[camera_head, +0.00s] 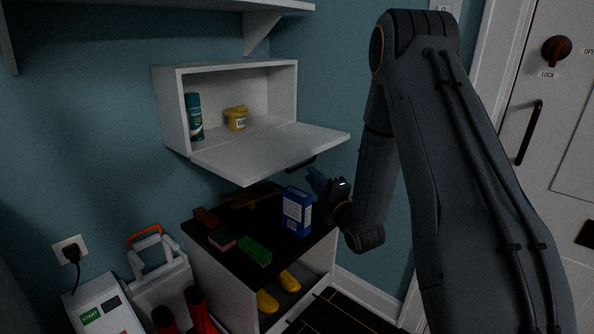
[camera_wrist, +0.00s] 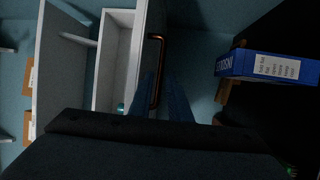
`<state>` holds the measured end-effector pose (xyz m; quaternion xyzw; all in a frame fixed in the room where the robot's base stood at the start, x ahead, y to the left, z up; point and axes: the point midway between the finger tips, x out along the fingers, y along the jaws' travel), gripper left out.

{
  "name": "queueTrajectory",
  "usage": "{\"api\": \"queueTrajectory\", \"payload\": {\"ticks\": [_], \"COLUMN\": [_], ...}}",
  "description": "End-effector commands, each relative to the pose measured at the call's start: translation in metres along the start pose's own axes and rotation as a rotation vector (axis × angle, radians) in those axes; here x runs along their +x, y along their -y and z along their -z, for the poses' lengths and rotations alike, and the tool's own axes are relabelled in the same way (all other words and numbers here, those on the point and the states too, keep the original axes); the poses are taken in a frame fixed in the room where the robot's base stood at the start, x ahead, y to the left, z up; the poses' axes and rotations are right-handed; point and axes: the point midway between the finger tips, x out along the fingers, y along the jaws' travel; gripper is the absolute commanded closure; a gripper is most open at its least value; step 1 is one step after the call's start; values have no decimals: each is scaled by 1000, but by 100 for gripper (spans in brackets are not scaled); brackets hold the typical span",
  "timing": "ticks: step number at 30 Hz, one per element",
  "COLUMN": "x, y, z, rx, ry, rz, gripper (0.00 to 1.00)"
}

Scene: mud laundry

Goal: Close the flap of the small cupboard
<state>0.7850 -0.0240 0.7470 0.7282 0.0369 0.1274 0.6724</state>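The small white cupboard (camera_head: 176,110) hangs on the blue wall. Its flap (camera_head: 262,152) is hinged at the bottom edge and stands open, sticking out nearly level. A dark bar handle (camera_head: 300,164) is under the flap's front edge; in the wrist view it shows as a copper-brown bar (camera_wrist: 155,72). My gripper (camera_head: 317,180) is just below and right of the handle, with its blue fingers pointing up toward the flap. In the wrist view the fingers (camera_wrist: 164,100) are close beside the handle. I cannot tell whether they touch it, or how far apart they are.
A teal can (camera_head: 194,118) and a yellow tub (camera_head: 236,118) stand inside the cupboard. Below is a black-topped bench (camera_head: 222,270) with a blue box (camera_head: 297,212) close to my gripper, plus brushes. Yellow boots stand underneath. A white door is at the right.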

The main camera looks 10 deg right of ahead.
Motion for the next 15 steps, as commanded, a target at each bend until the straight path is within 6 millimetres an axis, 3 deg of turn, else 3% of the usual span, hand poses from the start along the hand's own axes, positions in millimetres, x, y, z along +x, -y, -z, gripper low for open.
{"api": "queueTrajectory", "payload": {"ticks": [15], "x": [67], "y": [-1], "z": [0], "rx": [2], "ry": [-2], "rz": [-3], "gripper": [83]}}
